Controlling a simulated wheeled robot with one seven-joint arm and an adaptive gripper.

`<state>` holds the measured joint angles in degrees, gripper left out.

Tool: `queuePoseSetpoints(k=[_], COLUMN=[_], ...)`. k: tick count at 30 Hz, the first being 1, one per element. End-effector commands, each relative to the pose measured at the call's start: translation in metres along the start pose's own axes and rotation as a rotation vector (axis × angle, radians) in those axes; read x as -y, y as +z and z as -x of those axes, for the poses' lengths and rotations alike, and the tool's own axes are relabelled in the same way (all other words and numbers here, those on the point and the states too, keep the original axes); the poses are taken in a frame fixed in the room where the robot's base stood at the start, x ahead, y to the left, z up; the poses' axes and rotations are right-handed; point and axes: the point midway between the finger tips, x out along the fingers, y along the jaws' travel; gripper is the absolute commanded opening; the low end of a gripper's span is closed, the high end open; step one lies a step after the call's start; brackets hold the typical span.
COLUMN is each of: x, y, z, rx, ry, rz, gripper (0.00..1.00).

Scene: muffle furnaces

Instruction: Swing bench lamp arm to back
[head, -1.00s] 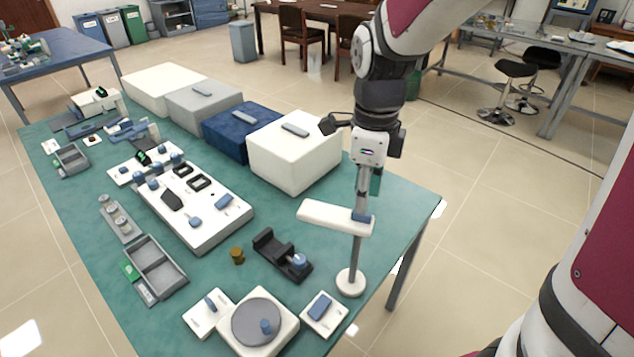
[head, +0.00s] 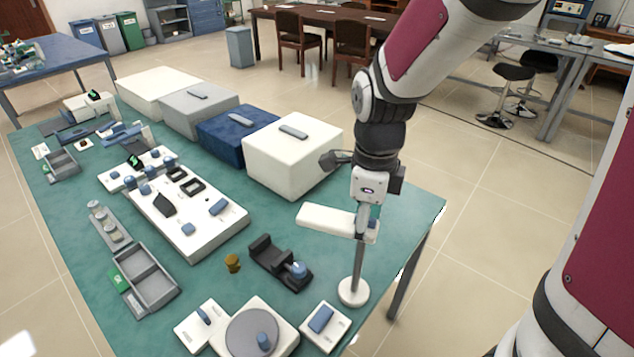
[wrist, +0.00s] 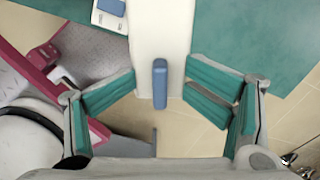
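The bench lamp has a white arm (head: 325,219) on a grey post (head: 358,262) with a round white base (head: 353,292) at the table's right side. The arm points left in the head view. In the wrist view the white lamp arm (wrist: 161,30) runs up the middle, with a blue handle (wrist: 160,84) on it. My gripper (wrist: 160,88) is open, its green-padded fingers on either side of the handle and apart from it. In the head view my gripper (head: 364,212) is at the post end of the arm and largely hides the handle.
White (head: 292,160), blue (head: 237,136) and grey (head: 197,112) furnace boxes stand behind the lamp. A black holder (head: 280,262), a white block with a blue switch (head: 325,327) and a round-plate device (head: 252,331) sit near the base. Bare green tabletop (head: 410,205) lies right of the lamp.

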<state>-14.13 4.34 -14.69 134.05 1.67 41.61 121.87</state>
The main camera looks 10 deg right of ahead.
Motion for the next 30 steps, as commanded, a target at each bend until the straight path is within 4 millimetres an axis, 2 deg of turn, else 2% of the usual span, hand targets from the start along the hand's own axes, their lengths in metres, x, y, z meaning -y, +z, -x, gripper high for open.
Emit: queuePoseSetpoints(k=[1, 3, 14, 30], x=[-0.0023, -0.0023, -0.0031, -0.0048], y=[-0.0018, -0.0019, -0.0025, -0.0034], z=[-0.0032, -0.003, -0.0017, -0.0003], rx=[-0.007, -0.007, -0.008, -0.01], ry=[0.008, 0.008, 0.009, 0.009], rz=[0.0, 0.0, -0.022, -0.341], gripper=[0.56, 0.42, 0.41, 0.4])
